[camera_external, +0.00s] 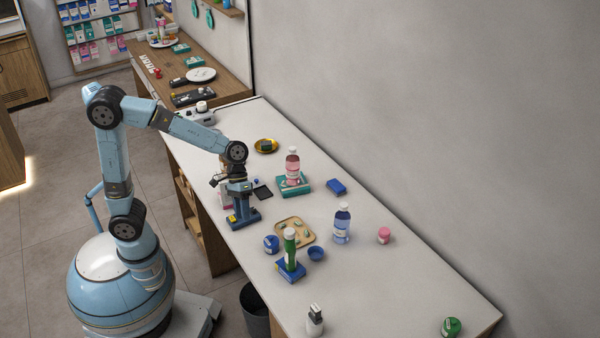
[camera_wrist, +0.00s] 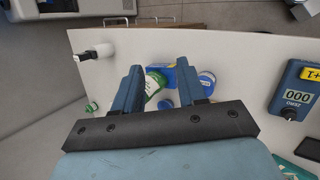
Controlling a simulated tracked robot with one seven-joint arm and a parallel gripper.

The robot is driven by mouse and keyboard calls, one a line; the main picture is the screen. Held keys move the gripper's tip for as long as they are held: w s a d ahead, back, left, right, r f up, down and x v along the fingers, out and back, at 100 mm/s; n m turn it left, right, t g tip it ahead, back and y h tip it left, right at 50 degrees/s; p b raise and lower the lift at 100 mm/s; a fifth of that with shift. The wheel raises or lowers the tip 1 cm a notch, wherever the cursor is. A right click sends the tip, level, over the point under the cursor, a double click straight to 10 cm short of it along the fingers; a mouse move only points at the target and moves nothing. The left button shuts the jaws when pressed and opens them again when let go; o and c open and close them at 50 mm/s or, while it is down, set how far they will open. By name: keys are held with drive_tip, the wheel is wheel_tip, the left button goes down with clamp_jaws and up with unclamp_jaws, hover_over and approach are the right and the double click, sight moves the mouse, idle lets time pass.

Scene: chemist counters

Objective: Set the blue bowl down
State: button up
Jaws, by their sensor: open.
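The blue bowl (camera_external: 316,254) sits upright on the white counter (camera_external: 375,290), just right of a green bottle (camera_external: 290,248) that stands on a blue box (camera_external: 290,271). In the wrist view a small blue part, likely the bowl (camera_wrist: 166,104), shows low between the fingers, the rest hidden by my gripper. My gripper (camera_wrist: 158,67) is open, with nothing held between its fingers.
A blue round jar (camera_external: 271,243) and a tan tray (camera_external: 296,231) are close to the bowl. A clear blue bottle (camera_external: 342,224) and a pink jar (camera_external: 384,235) stand to its right. A blue device with a display (camera_wrist: 296,90) is near my gripper. The counter's lower right is mostly clear.

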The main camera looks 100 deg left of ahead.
drive_tip(key=s+d+r+m+t+y, duration=0.1)
drive_tip(key=s+m+y, duration=0.1)
drive_tip(key=s, duration=0.6)
drive_tip(key=s+d+r+m+t+y, duration=0.1)
drive_tip(key=s+r+m+y, duration=0.1)
drive_tip(key=s+m, duration=0.3)
drive_tip(key=s+d+r+m+y, duration=0.1)
drive_tip(key=s+d+r+m, duration=0.1)
drive_tip(key=s, duration=1)
drive_tip(key=shift+r+m+t+y, duration=0.25)
drive_tip(key=shift+m+t+y, duration=0.15)
drive_tip(key=shift+m, duration=0.3)
